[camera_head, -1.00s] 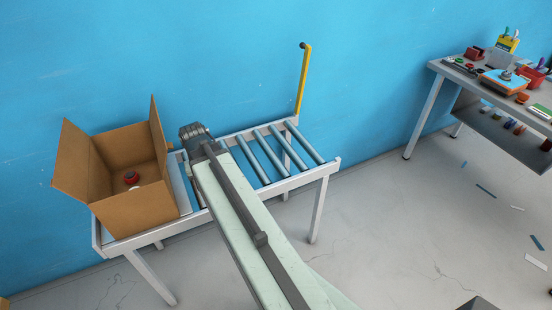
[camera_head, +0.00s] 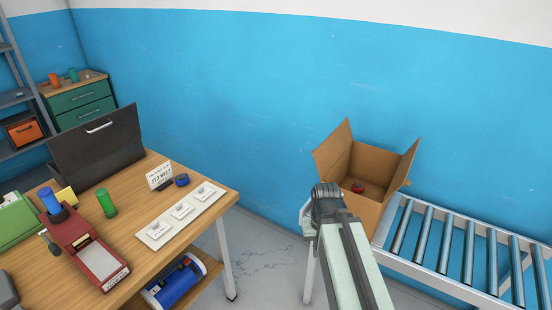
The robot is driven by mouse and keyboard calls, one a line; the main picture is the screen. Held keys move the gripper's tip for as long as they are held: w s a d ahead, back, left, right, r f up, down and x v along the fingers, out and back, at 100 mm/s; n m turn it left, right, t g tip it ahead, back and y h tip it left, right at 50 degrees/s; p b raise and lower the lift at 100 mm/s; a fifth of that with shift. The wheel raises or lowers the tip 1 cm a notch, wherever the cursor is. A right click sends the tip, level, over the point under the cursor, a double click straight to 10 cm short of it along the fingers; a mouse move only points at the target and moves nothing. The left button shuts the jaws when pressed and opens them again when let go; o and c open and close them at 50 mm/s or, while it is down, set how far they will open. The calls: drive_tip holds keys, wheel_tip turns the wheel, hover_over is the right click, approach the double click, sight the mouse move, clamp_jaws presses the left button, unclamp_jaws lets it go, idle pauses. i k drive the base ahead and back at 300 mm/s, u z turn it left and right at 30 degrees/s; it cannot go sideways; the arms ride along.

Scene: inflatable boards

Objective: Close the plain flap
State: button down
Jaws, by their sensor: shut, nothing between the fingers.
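An open cardboard box (camera_head: 384,177) stands at the left end of the roller conveyor. Its left flap (camera_head: 332,151) stands up and leans outward. Its right flap (camera_head: 403,165) also stands up, tilted outward. I see no print on either flap, so I cannot tell which is the plain one. A red item (camera_head: 358,187) lies inside the box. My gripper (camera_head: 327,193) is at the dark end of my arm, in front of the box's left side in the picture and hiding part of it. Its fingers are not clearly visible, and it holds nothing that I can see.
The roller conveyor (camera_head: 447,235) runs right from the box along the blue wall. A wooden workbench (camera_head: 218,200) with a black case (camera_head: 97,146), a red device (camera_head: 90,252) and small items is at left. Bare floor (camera_head: 262,254) lies between bench and conveyor.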

sight(329, 152)
drive_tip(key=u, duration=3.8)
drive_tip(key=k, duration=1.1)
drive_tip(key=z, duration=1.1)
drive_tip(key=i, duration=1)
drive_tip(key=u, duration=0.05)
